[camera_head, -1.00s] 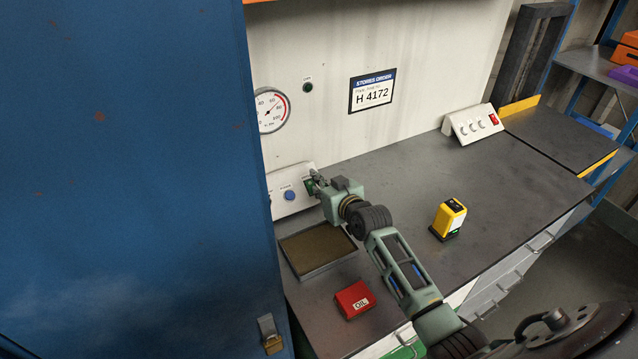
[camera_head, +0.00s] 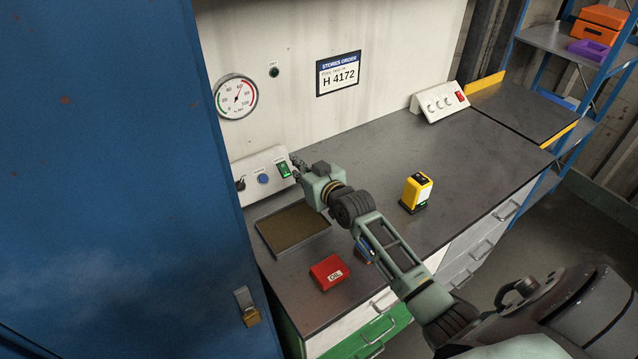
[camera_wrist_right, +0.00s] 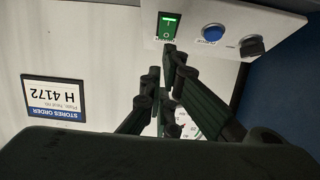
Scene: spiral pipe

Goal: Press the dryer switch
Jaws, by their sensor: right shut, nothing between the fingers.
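The dryer switch (camera_head: 284,169) is a green-lit rocker on a white control panel (camera_head: 252,167) against the back wall. It also shows in the right wrist view (camera_wrist_right: 168,26), at the top. A blue button (camera_head: 263,179) and a black knob (camera_head: 241,184) sit beside it on the panel. My right gripper (camera_head: 296,163) is shut and empty. Its fingertips are close to the switch, just right of it in the head view. In the right wrist view its fingertips (camera_wrist_right: 170,50) sit just below the switch; I cannot tell if they touch. My left gripper is not seen.
A shallow tray (camera_head: 327,231) and a red oil box (camera_head: 327,273) lie on the dark bench below the panel. A yellow device (camera_head: 415,192) stands on the bench to the right. A large blue cabinet door (camera_head: 110,180) fills the left side. The bench's middle is mostly clear.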

